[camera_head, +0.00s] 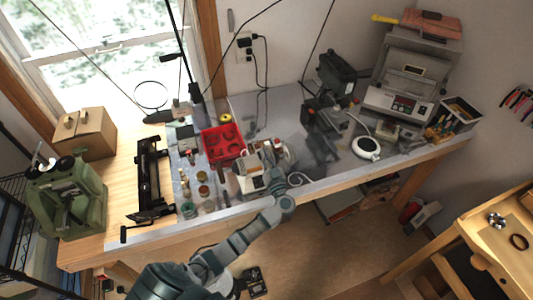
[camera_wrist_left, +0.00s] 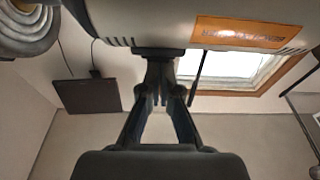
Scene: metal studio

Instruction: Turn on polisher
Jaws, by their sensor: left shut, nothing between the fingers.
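The polisher (camera_head: 250,184) is a pale bench machine near the front edge of the metal-topped bench, just right of the red tray. In the left wrist view the machine's pale housing (camera_wrist_left: 140,22) fills the top, with an orange label (camera_wrist_left: 240,33) and a dark block (camera_wrist_left: 157,53) on its lower edge. My left gripper (camera_head: 272,180) is at the polisher's front right side. In the wrist view the gripper (camera_wrist_left: 160,68) is shut and empty, its tips at the dark block; I cannot tell whether they touch it. The switch's state cannot be made out.
A red tray (camera_head: 222,147) and several small jars (camera_head: 203,191) stand left of the polisher. A white round device (camera_head: 366,148) and a dark drill press (camera_head: 325,100) stand to the right. A wooden desk (camera_head: 500,240) is at the lower right.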

